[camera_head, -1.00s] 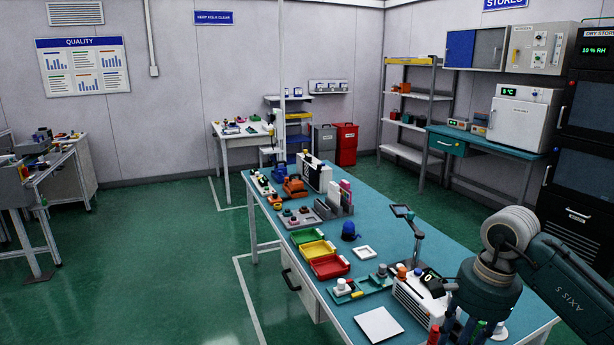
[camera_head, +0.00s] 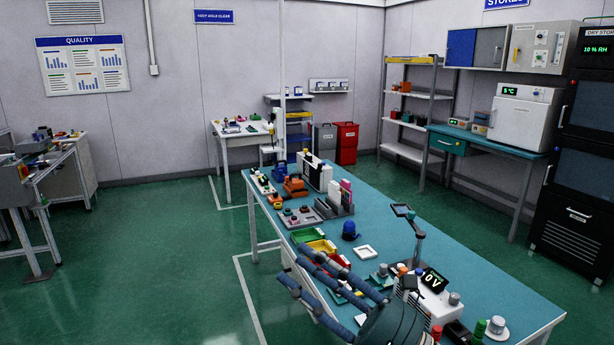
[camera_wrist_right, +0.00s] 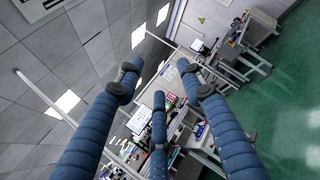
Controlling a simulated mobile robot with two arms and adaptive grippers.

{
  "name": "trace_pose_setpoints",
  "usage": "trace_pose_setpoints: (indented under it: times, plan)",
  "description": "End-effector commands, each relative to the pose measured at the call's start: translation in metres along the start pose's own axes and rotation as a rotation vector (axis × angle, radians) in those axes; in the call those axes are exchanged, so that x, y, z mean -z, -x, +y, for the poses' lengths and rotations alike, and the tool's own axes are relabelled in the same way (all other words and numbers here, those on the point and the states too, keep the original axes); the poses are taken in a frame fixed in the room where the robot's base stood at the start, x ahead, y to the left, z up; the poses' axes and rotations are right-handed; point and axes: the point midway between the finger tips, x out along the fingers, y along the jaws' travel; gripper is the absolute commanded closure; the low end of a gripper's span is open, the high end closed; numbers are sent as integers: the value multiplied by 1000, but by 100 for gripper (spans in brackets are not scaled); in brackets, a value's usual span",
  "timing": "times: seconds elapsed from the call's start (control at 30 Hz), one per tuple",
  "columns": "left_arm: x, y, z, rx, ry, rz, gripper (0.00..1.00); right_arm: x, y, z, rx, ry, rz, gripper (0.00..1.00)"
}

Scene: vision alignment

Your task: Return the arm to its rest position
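My right gripper (camera_head: 298,262) reaches in from the bottom of the head view, with its dark wrist low in the picture and its blue segmented fingers pointing up and to the left. It is over the near left side of the teal bench (camera_head: 490,285). The three fingers are spread apart, with nothing between them. In the right wrist view the gripper (camera_wrist_right: 158,75) also shows open and empty, facing the far room and the ceiling. It hides part of the bench's trays and the bench's front edge. My left gripper is in no view.
A green tray (camera_head: 306,236) and a yellow tray (camera_head: 322,246) lie just beyond the fingers. The bench's right end has bare room.

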Motion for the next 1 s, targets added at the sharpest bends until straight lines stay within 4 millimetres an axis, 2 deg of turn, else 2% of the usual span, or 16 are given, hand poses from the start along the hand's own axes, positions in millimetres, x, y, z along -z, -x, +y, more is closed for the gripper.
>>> trace_pose_setpoints:
  times: [0.1, 0.17, 0.2, 0.27, 0.33, 0.4, 0.47, 0.5, 0.6, 0.7, 0.8, 1.0]
  plan:
    - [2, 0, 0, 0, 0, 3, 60, -38, 34, -40, 172, -372, -305, 62]
    - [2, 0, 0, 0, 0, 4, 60, -46, 62, -69, 270, -561, -455, 62]
    - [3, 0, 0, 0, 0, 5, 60, -46, 84, -89, 338, -686, -552, 62]
    - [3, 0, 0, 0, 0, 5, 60, -38, 121, -117, 443, -862, -691, 62]
    - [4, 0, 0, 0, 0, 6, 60, -17, 164, -142, 560, -1044, -836, 62]
    - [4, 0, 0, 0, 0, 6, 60, 11, 206, -161, 677, -1206, -970, 62]
    - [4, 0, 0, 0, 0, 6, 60, 40, 241, -169, 779, -1334, -1078, 62]
    - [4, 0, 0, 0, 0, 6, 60, 61, 264, -172, 848, -1413, -1147, 62]
    - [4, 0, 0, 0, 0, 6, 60, 114, 315, -166, 1018, -1586, -1307, 62]
    - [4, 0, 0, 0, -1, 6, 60, 159, 353, -150, 1168, -1708, -1434, 62]
    - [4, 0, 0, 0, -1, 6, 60, 194, 380, -131, 1290, -1792, -1528, 62]
    - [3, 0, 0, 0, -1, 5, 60, 246, 418, -88, 1503, -1902, -1674, 62]
